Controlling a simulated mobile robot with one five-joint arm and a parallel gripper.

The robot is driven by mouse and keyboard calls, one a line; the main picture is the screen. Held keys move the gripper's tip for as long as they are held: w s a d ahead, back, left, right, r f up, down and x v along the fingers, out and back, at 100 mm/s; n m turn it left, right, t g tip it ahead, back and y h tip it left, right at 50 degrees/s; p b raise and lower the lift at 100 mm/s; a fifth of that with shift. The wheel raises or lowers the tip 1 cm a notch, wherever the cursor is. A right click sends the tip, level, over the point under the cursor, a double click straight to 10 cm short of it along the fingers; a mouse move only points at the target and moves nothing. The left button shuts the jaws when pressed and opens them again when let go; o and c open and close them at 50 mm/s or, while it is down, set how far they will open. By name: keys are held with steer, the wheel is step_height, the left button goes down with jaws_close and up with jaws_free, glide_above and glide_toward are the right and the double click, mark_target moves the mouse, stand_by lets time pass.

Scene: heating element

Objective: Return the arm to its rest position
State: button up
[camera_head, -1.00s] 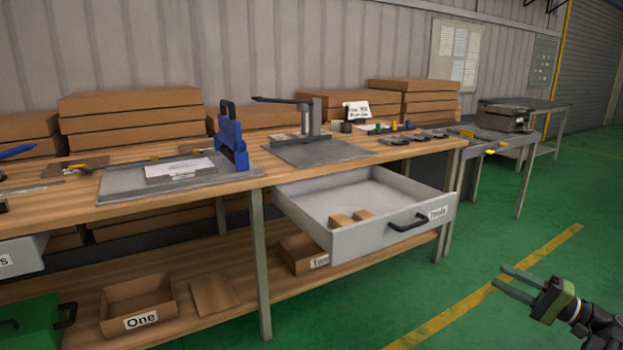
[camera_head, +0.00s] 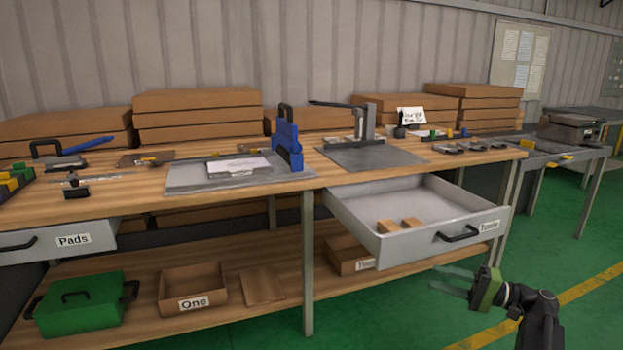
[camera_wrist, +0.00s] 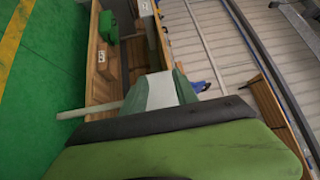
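My gripper (camera_head: 452,282) is at the lower right of the head view, out in front of the workbench and below the open drawer. Its two fingers point left, are apart, and hold nothing that I can see. My dark arm (camera_head: 541,322) shows behind it at the lower right. In the wrist view the green gripper body (camera_wrist: 180,155) fills the bottom, and the bench and green floor show sideways beyond it.
The open drawer (camera_head: 440,244) holds two small brown blocks and juts out from the workbench (camera_head: 40,212) above my gripper. A green toolbox (camera_head: 80,312) and open boxes, one marked One (camera_head: 190,290), stand on the lower shelf. Green floor (camera_head: 575,258) is clear at the right.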

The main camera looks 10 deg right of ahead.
steer(key=a+f+n+g+h+p, duration=0.15)
steer(key=a+f+g, duration=0.3)
steer(key=a, duration=0.95)
steer(key=a+f+n+g+h+p, duration=0.1)
steer(key=a+f+n+g+h, duration=0.25)
steer(key=a, duration=1.05)
steer(key=s+a+f+g+h, duration=0.1)
steer(key=s+a+f+h, duration=0.1)
steer(key=f+h, duration=0.3)
steer(key=s+a+f+g+h, duration=0.1)
steer(key=s+a+f+h, duration=0.15)
steer(key=f, duration=0.45)
steer(key=d+f+h, duration=0.2)
steer(key=d+h, duration=0.2)
steer(key=d, duration=0.5)
step_height(320, 180, up, 38)
steer(key=t+p, duration=0.1)
steer(key=p, duration=3.7)
steer(key=shift+w+p, duration=0.35)
steer(key=shift+p, duration=0.05)
steer(key=shift+d, duration=0.1)
steer(key=shift+s+f, duration=0.1)
